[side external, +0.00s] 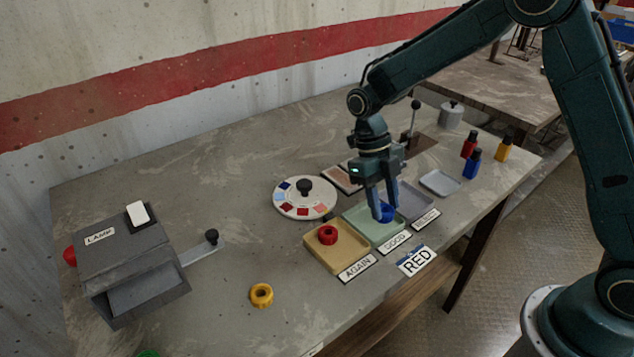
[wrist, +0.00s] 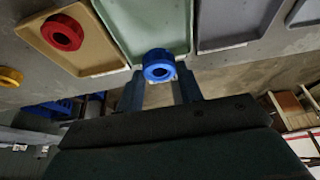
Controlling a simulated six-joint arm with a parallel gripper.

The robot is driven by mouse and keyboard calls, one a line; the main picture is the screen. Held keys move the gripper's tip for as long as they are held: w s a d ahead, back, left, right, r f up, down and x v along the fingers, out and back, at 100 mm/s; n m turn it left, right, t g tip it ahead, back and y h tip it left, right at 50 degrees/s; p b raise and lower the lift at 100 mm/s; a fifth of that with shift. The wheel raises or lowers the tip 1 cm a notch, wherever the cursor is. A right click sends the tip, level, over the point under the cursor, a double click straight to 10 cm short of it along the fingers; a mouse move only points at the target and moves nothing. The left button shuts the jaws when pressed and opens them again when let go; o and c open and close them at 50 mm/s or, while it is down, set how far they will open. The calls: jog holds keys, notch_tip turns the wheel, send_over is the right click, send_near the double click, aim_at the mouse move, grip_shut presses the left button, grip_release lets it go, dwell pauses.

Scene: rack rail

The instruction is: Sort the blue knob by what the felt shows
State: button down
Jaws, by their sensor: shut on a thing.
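My gripper (side external: 379,207) is shut on the blue knob (side external: 385,212) and holds it over the front part of the green GOOD tray (side external: 364,222). The knob also shows between the fingertips in the wrist view (wrist: 158,66). I cannot tell whether it touches the tray floor. The tan AGAIN tray (side external: 322,255) lies to the left with a red knob (side external: 327,235) in it. A felt-like pad (side external: 343,178) behind the trays is partly hidden by my gripper. A card reading RED (side external: 417,260) lies in front.
A yellow knob (side external: 261,295) lies left of the trays. A round dial with coloured patches (side external: 305,197) stands behind the trays. The LAMP box (side external: 135,260) with a lever (side external: 200,250) is at left. Small bottles (side external: 471,163) and a pale dish (side external: 440,183) stand at right.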

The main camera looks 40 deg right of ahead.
jog(key=shift+f, duration=1.7)
jog(key=shift+f, duration=0.25)
jog(key=c, duration=0.8)
grip_release()
jog(key=shift+c, duration=0.2)
jog(key=shift+r, duration=0.1)
jog(key=shift+r, duration=3.9)
jog(key=shift+r, duration=0.1)
